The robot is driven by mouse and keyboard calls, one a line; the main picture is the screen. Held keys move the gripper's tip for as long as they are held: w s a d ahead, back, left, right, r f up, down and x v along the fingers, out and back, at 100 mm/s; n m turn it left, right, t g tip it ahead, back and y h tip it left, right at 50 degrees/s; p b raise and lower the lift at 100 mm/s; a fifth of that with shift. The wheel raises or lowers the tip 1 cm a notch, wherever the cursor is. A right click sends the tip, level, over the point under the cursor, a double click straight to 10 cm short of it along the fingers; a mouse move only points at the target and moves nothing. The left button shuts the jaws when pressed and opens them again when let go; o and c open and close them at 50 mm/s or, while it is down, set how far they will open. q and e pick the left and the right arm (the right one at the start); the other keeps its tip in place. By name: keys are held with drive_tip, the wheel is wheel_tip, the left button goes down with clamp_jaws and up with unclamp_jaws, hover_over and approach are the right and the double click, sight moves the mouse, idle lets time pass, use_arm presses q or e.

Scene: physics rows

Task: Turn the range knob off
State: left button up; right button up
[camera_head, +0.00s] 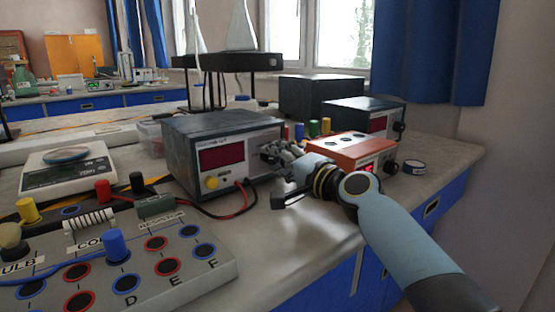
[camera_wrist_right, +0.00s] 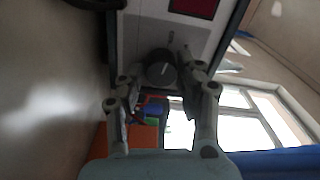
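The range knob (camera_wrist_right: 160,74) is a dark round knob on the light front panel of a grey meter box (camera_head: 182,149). The box has a dark red display (camera_head: 221,156) and a yellow terminal low on its front. My right gripper (camera_head: 278,152) is at the right side of this panel and hides the knob in the head view. In the right wrist view, the fingers of the right gripper (camera_wrist_right: 158,84) are apart, one on each side of the knob. I cannot tell whether either finger touches it. My left gripper is not in view.
An orange box (camera_head: 350,149) with coloured terminals stands just right of my right gripper, with another dark meter (camera_head: 365,116) behind it. A scale (camera_head: 68,168) and a circuit board (camera_head: 100,265) lie to the left. Red and black leads run by the meter.

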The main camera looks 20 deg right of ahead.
drive_tip(key=o, duration=0.3)
drive_tip(key=v, duration=1.2)
